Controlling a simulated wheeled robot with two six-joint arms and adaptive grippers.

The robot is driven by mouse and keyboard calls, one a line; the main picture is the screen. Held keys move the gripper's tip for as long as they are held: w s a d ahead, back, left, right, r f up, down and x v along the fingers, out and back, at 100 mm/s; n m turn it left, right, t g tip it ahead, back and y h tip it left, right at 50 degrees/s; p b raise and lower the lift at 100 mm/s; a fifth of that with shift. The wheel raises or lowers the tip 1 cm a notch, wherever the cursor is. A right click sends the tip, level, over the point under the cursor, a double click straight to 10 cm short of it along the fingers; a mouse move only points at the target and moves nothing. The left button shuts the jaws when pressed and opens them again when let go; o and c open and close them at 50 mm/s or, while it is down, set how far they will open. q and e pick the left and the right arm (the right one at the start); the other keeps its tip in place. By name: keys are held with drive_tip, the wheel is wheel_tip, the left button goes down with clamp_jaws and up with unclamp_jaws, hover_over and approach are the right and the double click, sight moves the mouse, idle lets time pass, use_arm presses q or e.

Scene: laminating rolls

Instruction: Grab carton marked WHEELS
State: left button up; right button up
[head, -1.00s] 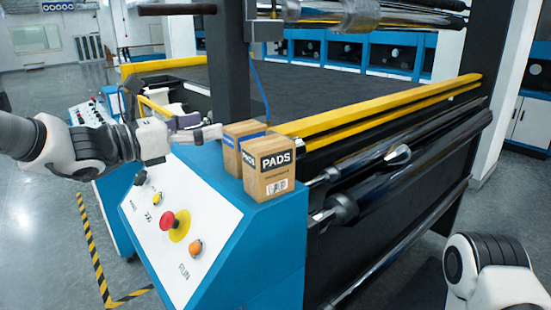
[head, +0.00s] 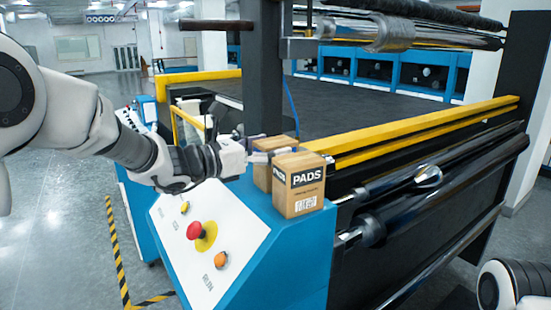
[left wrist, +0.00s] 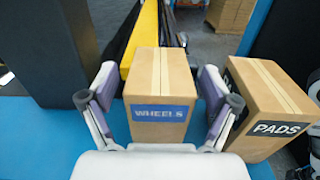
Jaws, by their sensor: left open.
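The carton marked WHEELS (left wrist: 160,95) stands upright in the left wrist view, its blue label facing my gripper. In the head view the same carton (head: 262,178) is partly hidden behind the PADS carton and my gripper. My left gripper (head: 258,152) is open at the carton's left side. In the left wrist view its two fingers (left wrist: 157,82) stand on either side of the WHEELS carton, close to its sides. Whether they touch it I cannot tell. My right gripper is out of view; only part of my right arm shows at the lower right.
The carton marked PADS (head: 300,186) stands close beside the WHEELS carton; in the left wrist view it is right of the right finger. Both stand on the blue console (head: 312,238). A dark post (head: 262,90) rises behind them. A red button (head: 194,231) sits on the sloping panel.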

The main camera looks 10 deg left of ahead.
use_arm(q)
drive_tip(key=c, duration=1.5)
drive_tip(key=shift+r, duration=0.1)
